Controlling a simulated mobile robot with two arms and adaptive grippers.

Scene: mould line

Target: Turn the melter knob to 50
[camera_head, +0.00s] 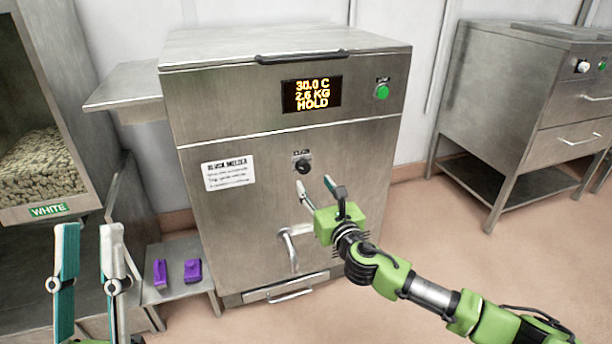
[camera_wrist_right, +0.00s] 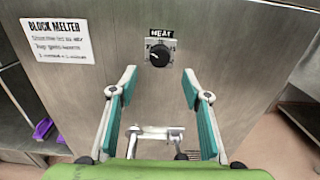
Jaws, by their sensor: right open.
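The melter (camera_head: 290,140) is a steel cabinet with a display (camera_head: 312,94) reading 30.0 C, 2.6 KG, HOLD. Its black round knob (camera_head: 303,167) is on the front panel below the display. In the right wrist view the knob (camera_wrist_right: 160,55) sits under a HEAT label, with a pale pointer mark toward the left. My right gripper (camera_head: 317,186) is open and empty, in front of the panel just below and right of the knob. In the wrist view its fingers (camera_wrist_right: 160,82) are spread below the knob, apart from it. My left gripper (camera_head: 88,226) is open and empty at the lower left.
A green button (camera_head: 381,92) is at the melter's upper right. A tap pipe (camera_head: 290,245) juts out below the knob. A pellet bin (camera_head: 40,165) labelled WHITE is far left; a steel cabinet (camera_head: 530,110) is at right.

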